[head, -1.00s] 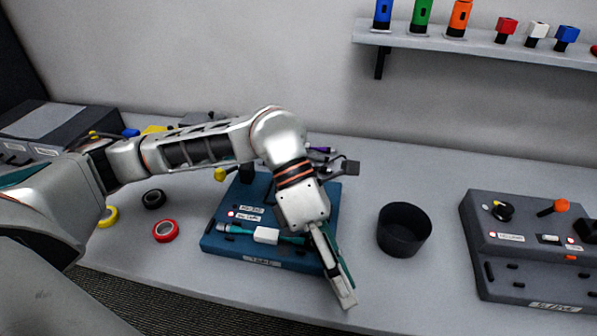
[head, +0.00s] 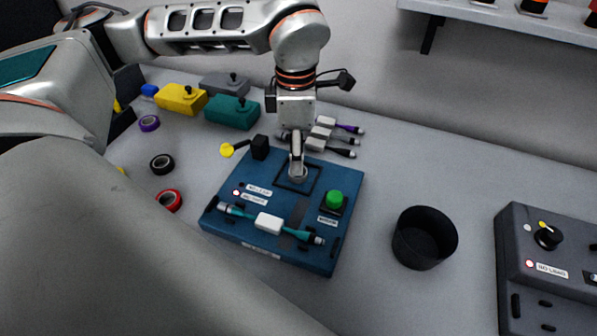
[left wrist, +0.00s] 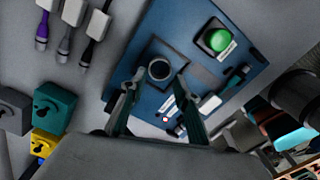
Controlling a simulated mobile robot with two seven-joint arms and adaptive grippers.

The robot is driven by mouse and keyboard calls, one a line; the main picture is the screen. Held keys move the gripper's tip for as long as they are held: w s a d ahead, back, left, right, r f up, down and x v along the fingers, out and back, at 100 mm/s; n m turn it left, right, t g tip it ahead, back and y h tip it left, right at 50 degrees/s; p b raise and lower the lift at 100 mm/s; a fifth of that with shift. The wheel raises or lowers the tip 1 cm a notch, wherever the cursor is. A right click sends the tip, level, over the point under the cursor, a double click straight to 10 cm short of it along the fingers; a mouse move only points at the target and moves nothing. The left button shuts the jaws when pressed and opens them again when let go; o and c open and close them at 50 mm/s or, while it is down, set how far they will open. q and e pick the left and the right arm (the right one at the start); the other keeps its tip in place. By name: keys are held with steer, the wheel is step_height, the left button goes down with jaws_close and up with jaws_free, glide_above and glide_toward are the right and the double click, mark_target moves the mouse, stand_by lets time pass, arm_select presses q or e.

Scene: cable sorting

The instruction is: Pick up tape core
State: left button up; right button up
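The tape core (left wrist: 159,70) looks like a small grey ring with a dark centre. In the left wrist view it sits in a dark square outline on the blue board (left wrist: 190,22). My left gripper (left wrist: 152,84) is open, its two fingers apart, and the ring shows just beyond and between the tips. In the head view the left gripper (head: 297,163) points down at the square on the blue board (head: 225,222), partly hiding the ring there. Whether the fingers touch the ring I cannot tell. My right gripper is not in view.
The board also carries a green button (head: 335,198) and a teal cable with a white block (head: 268,223). A black cup (head: 425,238) stands to the right. Tape rolls, red (head: 168,201) and black (head: 162,164), lie left. Several cables lie behind the board.

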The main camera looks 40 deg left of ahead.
arm_select(q)
steer(key=shift+w+d+f, duration=0.1)
steer(key=shift+w+f, duration=0.05)
steer(key=shift+f, duration=1.8)
steer(key=c, duration=0.4)
steer(key=shift+o, duration=0.2)
steer(key=shift+r, duration=0.1)
